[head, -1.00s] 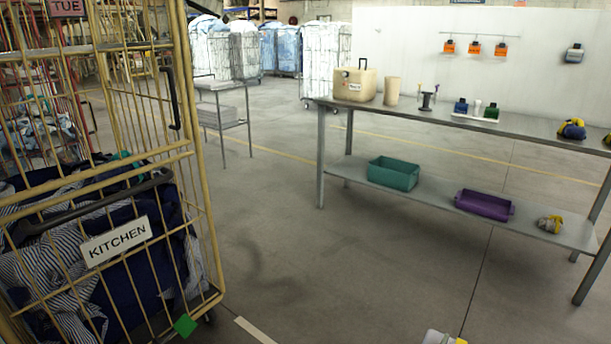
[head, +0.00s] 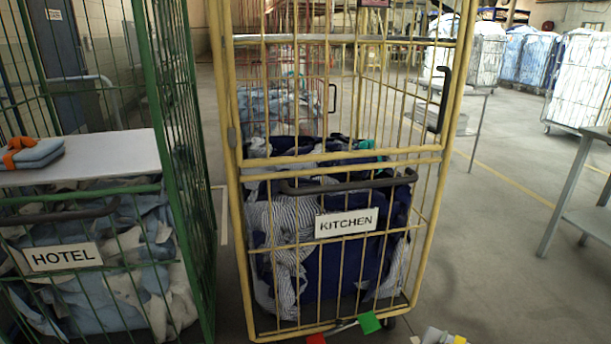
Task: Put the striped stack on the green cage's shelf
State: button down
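The green cage (head: 176,130) stands at the left with a HOTEL sign (head: 62,256). Its white shelf (head: 110,152) lies above the pale blue and white linen inside. A folded blue-grey stack with an orange band (head: 33,153) rests on the shelf's left part; the shelf's right part is bare. I see no separate striped stack. Loose striped cloth (head: 292,220) shows among dark blue cloth in the yellow KITCHEN cage. I cannot make out my gripper; only a small grey and yellow piece shows at the bottom edge.
The yellow cage (head: 438,200) stands right of the green one, with a narrow gap between. A green marker (head: 369,322) and a red marker (head: 316,339) are at its foot. A metal table (head: 568,190) is at the right edge. Floor between is clear.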

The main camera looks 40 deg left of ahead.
aim_at(109, 153)
jog(key=u, duration=2.7)
